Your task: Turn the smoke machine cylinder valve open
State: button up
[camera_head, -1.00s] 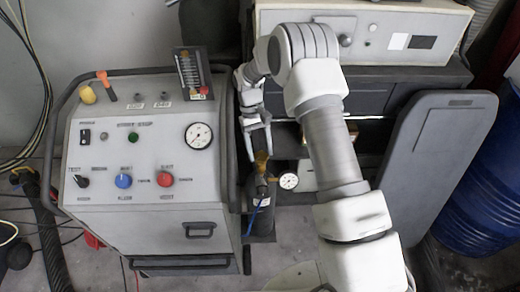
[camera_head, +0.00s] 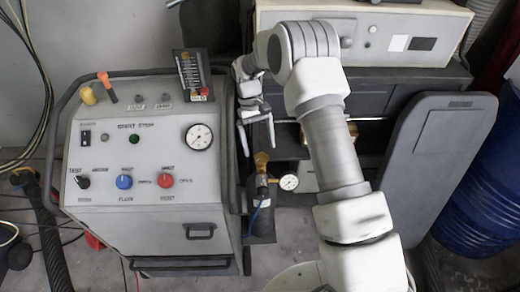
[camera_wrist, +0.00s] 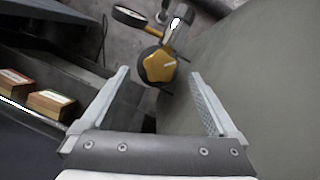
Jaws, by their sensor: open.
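The cylinder valve has a yellow star-shaped knob (camera_wrist: 158,65), seen between and beyond the fingertips in the wrist view. In the head view the yellow valve (camera_head: 262,160) tops a dark cylinder (camera_head: 262,222) standing at the right side of the smoke machine (camera_head: 150,150). A round gauge (camera_head: 289,182) is attached at its right; the gauge also shows in the wrist view (camera_wrist: 130,16). My gripper (camera_wrist: 160,75) is open and empty, with one finger toward each side of the knob, apart from it. In the head view my gripper (camera_head: 260,149) is just above the valve.
The machine's side wall (camera_wrist: 260,80) runs close along the right finger in the wrist view. Small wooden boxes (camera_wrist: 50,103) lie on a dark shelf at left. A grey panel (camera_head: 440,170) and a blue barrel (camera_head: 490,200) stand at the right in the head view.

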jog(key=shift+v, duration=2.4)
